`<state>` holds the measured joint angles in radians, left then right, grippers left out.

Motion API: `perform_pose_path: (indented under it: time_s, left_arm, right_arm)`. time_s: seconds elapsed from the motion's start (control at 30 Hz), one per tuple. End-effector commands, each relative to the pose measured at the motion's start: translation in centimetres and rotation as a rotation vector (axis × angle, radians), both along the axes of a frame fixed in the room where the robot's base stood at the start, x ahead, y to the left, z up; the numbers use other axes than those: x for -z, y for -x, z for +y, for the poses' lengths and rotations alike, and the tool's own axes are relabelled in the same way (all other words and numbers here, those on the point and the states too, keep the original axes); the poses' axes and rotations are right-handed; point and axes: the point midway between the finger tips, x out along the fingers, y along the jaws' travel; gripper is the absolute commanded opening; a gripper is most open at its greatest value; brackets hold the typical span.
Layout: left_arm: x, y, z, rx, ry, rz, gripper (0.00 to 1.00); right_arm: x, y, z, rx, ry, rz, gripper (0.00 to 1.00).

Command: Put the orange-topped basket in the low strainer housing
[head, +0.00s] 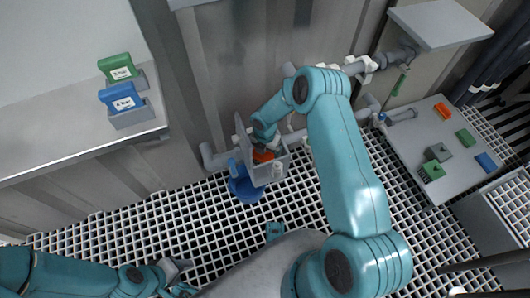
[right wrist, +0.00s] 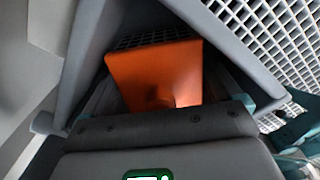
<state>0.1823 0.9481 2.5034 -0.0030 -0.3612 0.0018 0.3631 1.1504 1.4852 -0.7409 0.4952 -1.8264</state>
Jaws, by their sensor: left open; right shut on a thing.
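The low strainer housing (head: 259,176) is a grey box on the pipework by the wall, with its lid (head: 241,138) standing up on the left. The orange-topped basket (head: 263,156) is at the mouth of the housing, between its walls. My right gripper (head: 265,147) is shut on it from above. In the right wrist view the orange top (right wrist: 150,72) fills the middle, with grey housing walls around it. How deep the basket sits is hidden. My left gripper (head: 182,277) is open and empty above the grating at the lower left.
A blue basin (head: 244,187) is below the housing. A grey table (head: 412,143) at the right carries several small coloured pieces. Pipes run along the wall; the grating floor between is mostly clear.

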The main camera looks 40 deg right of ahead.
Motion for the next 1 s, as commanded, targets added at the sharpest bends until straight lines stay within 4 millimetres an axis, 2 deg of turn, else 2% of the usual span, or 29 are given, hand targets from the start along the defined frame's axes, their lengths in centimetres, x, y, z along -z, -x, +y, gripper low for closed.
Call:
perform_pose_path:
  time_s: [0.3, 0.33, 0.37, 0.57, 0.67, 0.77, 1.0]
  left_arm:
    - [0.4, -0.1, 0.1, -0.003, 0.0, -0.002, 0.52]
    - [0.3, -0.1, 0.1, -0.003, 0.0, -0.002, 0.52]
    - [0.2, -0.1, 0.1, -0.003, 0.0, -0.002, 0.52]
    - [0.1, -0.1, 0.1, -0.003, 0.0, -0.002, 0.52]
    - [-0.5, 0.0, 0.0, 0.0, 0.0, 0.0, 0.52]
    - [-1.1, 0.1, -0.1, 0.005, 0.0, 0.001, 0.52]
    - [-3.2, 0.3, -0.3, 0.012, 0.002, 0.005, 0.52]
  right_arm:
    - [0.3, 0.0, 0.0, 0.0, 0.0, -0.001, 0.56]
    - [0.2, 0.0, 0.0, 0.0, 0.001, -0.001, 0.98]
    - [0.2, 0.0, 0.0, 0.0, 0.001, -0.001, 1.0]
    - [0.1, 0.0, 0.0, 0.0, 0.001, -0.001, 1.0]
    - [-0.6, 0.0, 0.0, 0.0, 0.001, -0.001, 1.0]
    - [-2.4, -0.1, -0.1, 0.0, 0.001, -0.002, 1.0]
    - [-8.2, -0.1, 0.0, -0.001, 0.002, -0.002, 1.0]
